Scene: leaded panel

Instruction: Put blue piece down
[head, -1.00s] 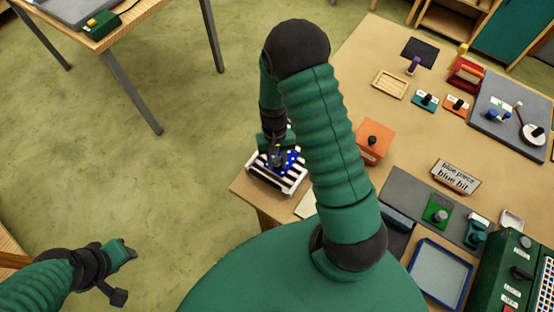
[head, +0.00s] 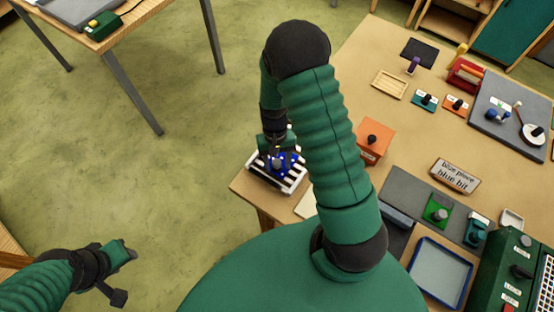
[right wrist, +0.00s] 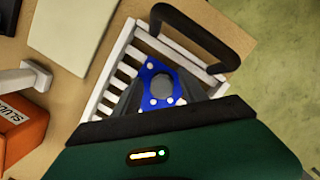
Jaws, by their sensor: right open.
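The blue piece (right wrist: 157,84) is a small plate with white dots and a round grey knob in its middle. In the right wrist view it lies over the white slatted rack (right wrist: 108,95). In the head view the blue piece (head: 290,163) shows over the same rack (head: 291,182) at the table's near left corner, partly hidden by my right gripper (head: 277,160). That gripper points down at the piece. Its dark fingers are open, one on each side of the knob. My left gripper (head: 130,256) is low at the left, over the floor, away from the table; its jaws are unclear.
An orange block (head: 376,140) with a black knob stands right of the rack. A sign reading "blue piece blue bit" (head: 456,176) and a blue-rimmed tray (head: 441,272) are farther right. The table edge is close by the rack, with floor beyond.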

